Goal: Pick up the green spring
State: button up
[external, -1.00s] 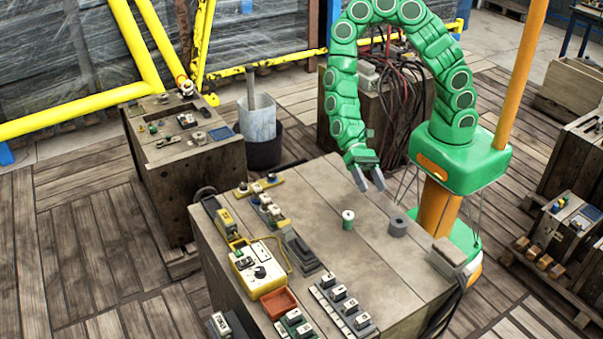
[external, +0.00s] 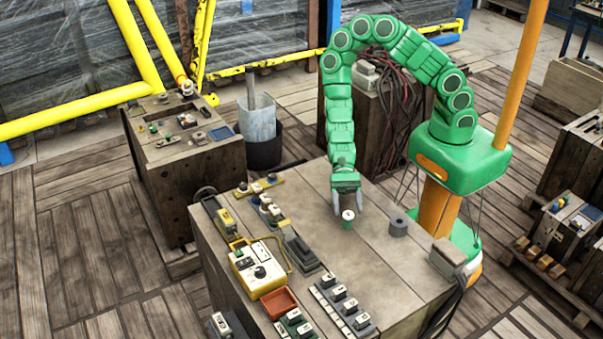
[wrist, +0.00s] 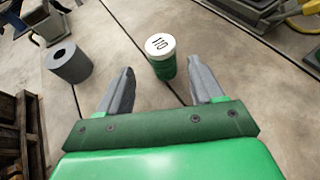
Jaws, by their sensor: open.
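The green spring (external: 347,224) is a small upright green cylinder with a white top, standing on the wooden bench top. In the wrist view the green spring (wrist: 164,66) shows "110" on its white top. My gripper (external: 348,207) points down at it from above and behind, with a grey finger to each side. In the wrist view my gripper (wrist: 161,78) is open and empty. The spring stands between and slightly beyond the fingertips, nearer the right finger, with no contact visible.
A grey hollow cylinder (external: 398,227) stands right of the spring, and left of the fingers in the wrist view (wrist: 70,62). A yellow box (external: 257,267), an orange tray (external: 279,302) and labelled blocks (external: 346,310) lie along the bench's left and front. Bench around the spring is clear.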

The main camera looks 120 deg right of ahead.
aim_at(349, 224)
jog(key=shift+w+r+x, duration=0.1)
jog(key=shift+x, duration=1)
jog(key=shift+w+r+x, duration=0.15)
jog(key=shift+x, duration=2.05)
jog(key=shift+c, duration=0.4)
jog(key=c, duration=1)
jog(key=shift+r, duration=0.15)
